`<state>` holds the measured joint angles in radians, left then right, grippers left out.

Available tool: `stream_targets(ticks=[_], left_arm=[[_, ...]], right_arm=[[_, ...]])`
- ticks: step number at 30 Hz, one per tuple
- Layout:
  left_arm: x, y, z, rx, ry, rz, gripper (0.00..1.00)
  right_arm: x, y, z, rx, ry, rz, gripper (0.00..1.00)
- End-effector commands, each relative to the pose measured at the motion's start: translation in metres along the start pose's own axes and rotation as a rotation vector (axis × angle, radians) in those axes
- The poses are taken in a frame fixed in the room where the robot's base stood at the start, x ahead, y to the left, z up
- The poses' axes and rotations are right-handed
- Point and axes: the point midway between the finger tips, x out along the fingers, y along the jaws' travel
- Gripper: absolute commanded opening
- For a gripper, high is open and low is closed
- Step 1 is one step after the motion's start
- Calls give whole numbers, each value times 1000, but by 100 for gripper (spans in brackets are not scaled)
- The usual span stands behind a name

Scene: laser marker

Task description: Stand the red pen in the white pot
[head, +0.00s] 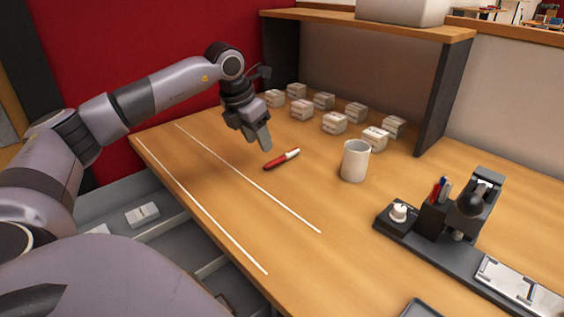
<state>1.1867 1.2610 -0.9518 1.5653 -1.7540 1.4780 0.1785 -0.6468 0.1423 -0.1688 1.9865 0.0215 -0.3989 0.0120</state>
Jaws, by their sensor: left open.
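My right gripper is not in view.
Several small white boxes (334,123) stand behind the pen under a wooden shelf (380,27). A black device base with a pen holder (433,217) stands at the right. Two white lines (250,183) run along the table. The front middle is clear.

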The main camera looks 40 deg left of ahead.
Motion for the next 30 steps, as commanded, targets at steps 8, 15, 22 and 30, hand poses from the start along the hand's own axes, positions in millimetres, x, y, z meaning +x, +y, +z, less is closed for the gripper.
stream_targets(ticks=[8,15,22,30], left_arm=[[8,-6,-9,7,-45,-4,48],[38,-7,-4,7,-43,-5,48],[67,-7,-1,7,-45,-4,48],[70,-6,-1,7,-45,-3,48]], right_arm=[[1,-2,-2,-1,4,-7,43],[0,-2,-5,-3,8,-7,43],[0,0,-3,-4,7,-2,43],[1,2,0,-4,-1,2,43]])
